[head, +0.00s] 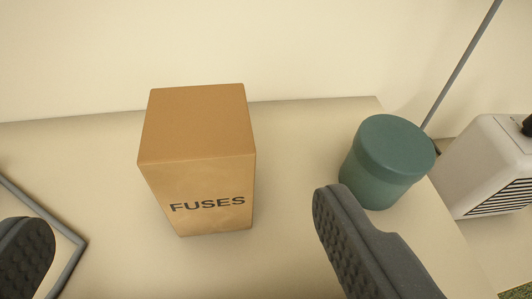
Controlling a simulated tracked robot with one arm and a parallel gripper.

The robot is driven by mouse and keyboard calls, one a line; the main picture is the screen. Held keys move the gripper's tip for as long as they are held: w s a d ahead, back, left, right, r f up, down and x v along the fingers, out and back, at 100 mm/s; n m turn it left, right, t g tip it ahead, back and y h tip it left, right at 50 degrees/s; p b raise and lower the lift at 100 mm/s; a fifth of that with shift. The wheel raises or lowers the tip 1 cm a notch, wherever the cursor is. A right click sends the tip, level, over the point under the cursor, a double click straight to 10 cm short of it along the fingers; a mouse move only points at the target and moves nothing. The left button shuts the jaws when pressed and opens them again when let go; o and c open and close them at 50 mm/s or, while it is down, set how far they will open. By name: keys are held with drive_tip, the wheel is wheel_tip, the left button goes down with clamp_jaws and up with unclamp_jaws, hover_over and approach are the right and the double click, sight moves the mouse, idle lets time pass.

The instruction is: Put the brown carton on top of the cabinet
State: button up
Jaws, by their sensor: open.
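The brown carton (198,157), a box marked FUSES, stands upright on a cream surface (120,265) near the wall. I cannot tell whether this surface is the top of the cabinet. My gripper (180,235) is open, with one dark finger at the lower left and the other at the lower right. The carton shows in the gap between the fingers, farther from the camera. Nothing is held, and no finger is seen touching the carton.
A teal lidded canister (387,162) stands right of the carton, close to the right finger. A grey frame edge (65,232) lies at the left. Beyond the surface's right edge are a white vented appliance (487,165) and a thin grey pole (462,65). The wall is close behind.

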drive_tip(key=d+r+m+t+h, duration=0.1)
drive_tip(key=d+r, duration=0.4)
drive_tip(key=r, duration=0.6)
drive_tip(key=d+r+m+t+h, duration=0.1)
drive_tip(key=d+r, duration=0.3)
drive_tip(key=r, duration=0.8)
drive_tip(key=s+d+r, duration=0.2)
drive_tip(key=s+r, duration=0.2)
drive_tip(key=r, duration=0.2)
drive_tip(key=s+d+r+h, duration=0.1)
drive_tip(key=s+d+r, duration=0.2)
drive_tip(key=r, duration=0.3)
drive_tip(key=s+d+r+m, duration=0.1)
drive_tip(key=s+d+r, duration=0.2)
drive_tip(key=s+r, duration=0.2)
drive_tip(key=shift+r+h, duration=0.4)
drive_tip(key=shift+r, duration=0.35)
